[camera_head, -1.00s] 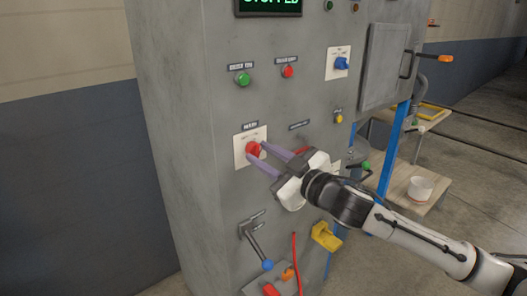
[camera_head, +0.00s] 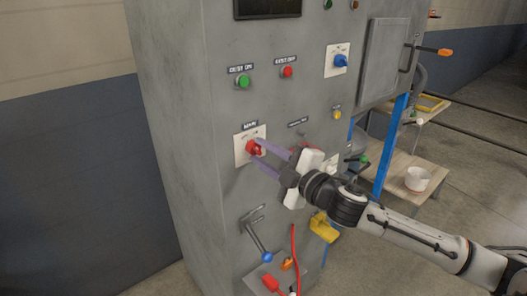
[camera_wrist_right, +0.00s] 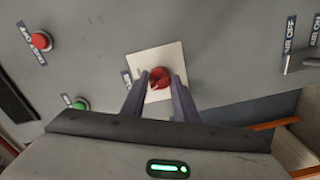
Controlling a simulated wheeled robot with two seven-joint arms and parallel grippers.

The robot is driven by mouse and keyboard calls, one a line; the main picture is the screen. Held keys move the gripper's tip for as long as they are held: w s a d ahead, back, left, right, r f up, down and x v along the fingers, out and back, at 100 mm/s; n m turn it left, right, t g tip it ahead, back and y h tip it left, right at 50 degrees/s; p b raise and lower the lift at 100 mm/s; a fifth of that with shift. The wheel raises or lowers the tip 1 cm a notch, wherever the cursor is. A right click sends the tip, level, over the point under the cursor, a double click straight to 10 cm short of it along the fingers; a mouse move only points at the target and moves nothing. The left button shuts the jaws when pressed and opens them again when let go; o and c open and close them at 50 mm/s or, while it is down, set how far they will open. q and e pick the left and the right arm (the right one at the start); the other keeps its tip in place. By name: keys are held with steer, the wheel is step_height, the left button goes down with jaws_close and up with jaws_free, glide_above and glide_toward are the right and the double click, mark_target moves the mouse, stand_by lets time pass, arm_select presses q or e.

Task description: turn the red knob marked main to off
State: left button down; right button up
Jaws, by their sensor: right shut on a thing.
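The red knob (camera_head: 252,147) sits on a white plate (camera_head: 241,153) under a label reading MAIN on the grey cabinet. In the right wrist view the red knob (camera_wrist_right: 159,77) lies between the two purple fingertips, on its white plate (camera_wrist_right: 172,58). My right gripper (camera_head: 257,150) comes in from the right and is shut on the knob; the wrist view also shows my right gripper (camera_wrist_right: 159,83) with a finger on either side. The plate's off and on markings are too small to read. My left gripper is not in view.
A green button (camera_head: 243,81), a red button (camera_head: 287,72) and a blue knob (camera_head: 340,61) are above. A blue-tipped lever (camera_head: 267,257) and a red cable (camera_head: 294,250) are below. The display (camera_head: 268,7) is dark. A white pot (camera_head: 417,178) stands at right.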

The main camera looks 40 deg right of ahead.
stand_by(0.4)
steer(key=o, duration=1.1)
steer(key=shift+c, duration=0.2)
steer(key=shift+s, duration=0.15)
steer(key=s+b, duration=0.1)
steer(key=s, duration=0.9)
steer(key=shift+d, duration=0.4)
